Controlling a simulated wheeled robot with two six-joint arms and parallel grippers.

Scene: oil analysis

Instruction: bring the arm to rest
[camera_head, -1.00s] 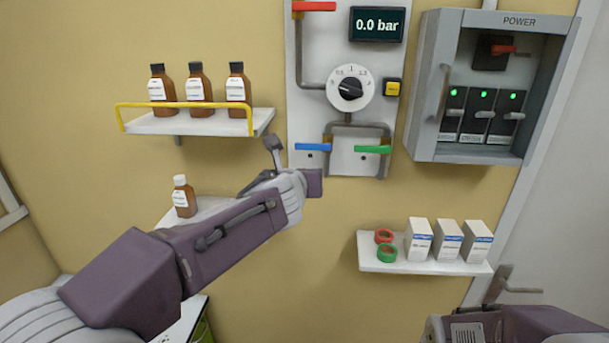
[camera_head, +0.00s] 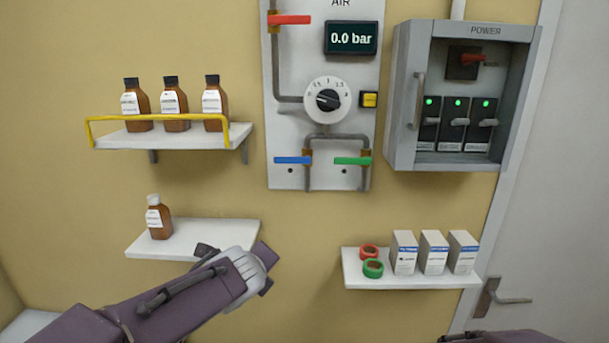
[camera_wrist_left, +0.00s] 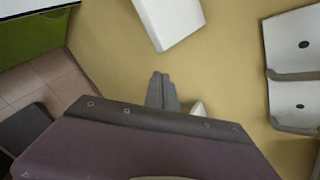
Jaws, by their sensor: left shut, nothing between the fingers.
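My left arm (camera_head: 185,300) reaches in from the lower left of the head view. Its wrist is in front of and just below the right part of the lower left white shelf. In the left wrist view my left gripper (camera_wrist_left: 161,78) shows grey fingers closed together with nothing between them. Plain yellow wall is behind them. In the head view the fingers are not clearly visible. Only a purple piece of my right arm (camera_head: 500,337) shows at the bottom right edge, and its gripper is out of view.
A brown bottle (camera_head: 159,220) stands on the lower left shelf (camera_head: 205,236). Brown bottles stand on the railed shelf (camera_head: 180,138) above. The air panel (camera_head: 290,130), power box (camera_head: 400,150) and right shelf (camera_head: 410,282) with boxes and rings are on the wall.

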